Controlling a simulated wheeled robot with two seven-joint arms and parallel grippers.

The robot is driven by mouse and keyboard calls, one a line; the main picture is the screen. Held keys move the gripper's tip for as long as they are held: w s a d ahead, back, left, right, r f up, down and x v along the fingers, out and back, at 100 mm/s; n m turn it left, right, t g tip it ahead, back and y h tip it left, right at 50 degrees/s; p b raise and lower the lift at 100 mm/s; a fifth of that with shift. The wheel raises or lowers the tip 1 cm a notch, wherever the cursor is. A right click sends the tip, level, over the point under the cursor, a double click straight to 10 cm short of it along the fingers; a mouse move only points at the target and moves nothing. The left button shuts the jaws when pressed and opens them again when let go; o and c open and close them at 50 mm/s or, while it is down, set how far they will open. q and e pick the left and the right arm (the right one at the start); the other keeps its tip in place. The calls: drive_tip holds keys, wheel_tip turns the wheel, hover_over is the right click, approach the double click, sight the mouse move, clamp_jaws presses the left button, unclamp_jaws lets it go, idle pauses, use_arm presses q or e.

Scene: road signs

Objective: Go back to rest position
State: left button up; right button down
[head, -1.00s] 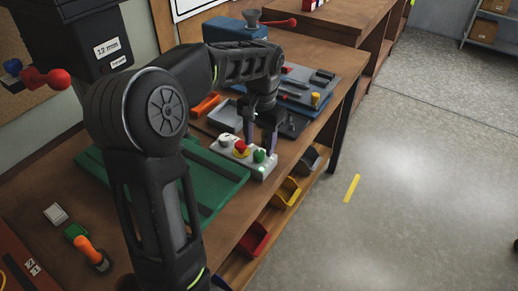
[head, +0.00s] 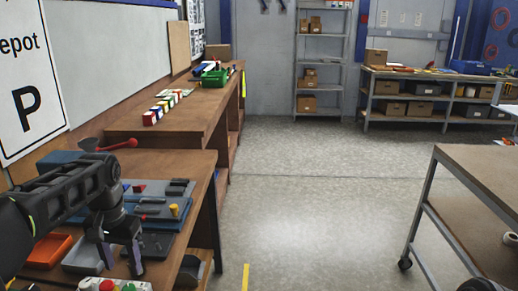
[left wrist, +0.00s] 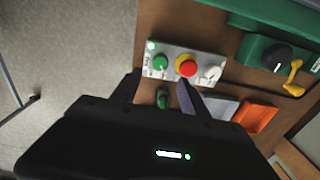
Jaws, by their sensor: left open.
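My left gripper (head: 121,258) is open over the workbench at the lower left of the head view. In the left wrist view its two fingers (left wrist: 155,92) are apart with nothing held between them. Beyond the fingertips is a grey button box (left wrist: 208,62) with a green, a red and a white button and a lit green lamp. The box also shows at the bottom edge of the head view (head: 132,287), mostly cut off. My right gripper is in neither view.
The wooden workbench (head: 205,160) carries grey trays, an orange bin (head: 50,250) and a blue box. A higher bench behind holds coloured blocks. A wheeled cart (head: 490,180) stands at the right. The grey floor (head: 320,210) between them is clear.

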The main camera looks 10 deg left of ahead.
use_arm(q)
drive_tip(key=w+d+f+t, duration=0.4)
drive_tip(key=w+d+f, duration=0.15)
drive_tip(key=w, duration=0.35)
drive_tip(key=d+f+t+h, duration=0.1)
drive_tip(key=d+f, duration=0.5)
drive_tip(key=f, duration=0.3)
drive_tip(key=d+f+h, duration=0.2)
drive_tip(key=d+f, duration=0.4)
drive_tip(key=f, duration=0.2)
drive_tip(key=s+d+f+g, duration=0.1)
drive_tip(key=s+d+f, duration=0.3)
drive_tip(key=s, duration=0.5)
drive_tip(key=s+d+f+g+h, duration=0.1)
drive_tip(key=s+d+f+g, duration=0.1)
drive_tip(key=s+d+f, duration=0.3)
drive_tip(key=s+d+f+g, duration=0.1)
drive_tip(key=s+d+f, duration=0.4)
drive_tip(key=s+f, duration=0.4)
drive_tip(key=s, duration=0.5)
drive_tip(key=shift+s+d+n+g+h, duration=0.2)
drive_tip(key=shift+n+g+h, duration=0.1)
drive_tip(key=shift+n+h, duration=0.1)
